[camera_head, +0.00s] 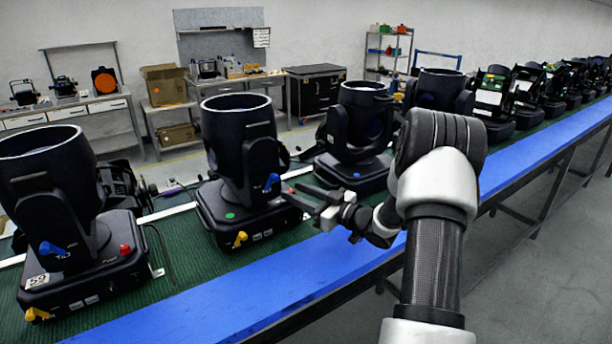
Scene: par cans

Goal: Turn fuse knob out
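A small red spot, likely the fuse knob (291,191), shows at the right side of the middle black par can's base (237,222), beside my fingertips. My gripper (292,192) reaches in from the right with its two dark fingers apart, level with the base top. Whether the fingers touch the knob or stand around it, I cannot tell; they partly hide that corner. The left par can (65,195) shows a plain red knob (125,249) on its base, with lettering next to it.
A blue knob (272,182) and a yellow knob (240,239) are also on the middle fixture. Another par can (352,168) stands just behind my gripper. More fixtures line the green bench top. The blue front strip (250,300) is clear.

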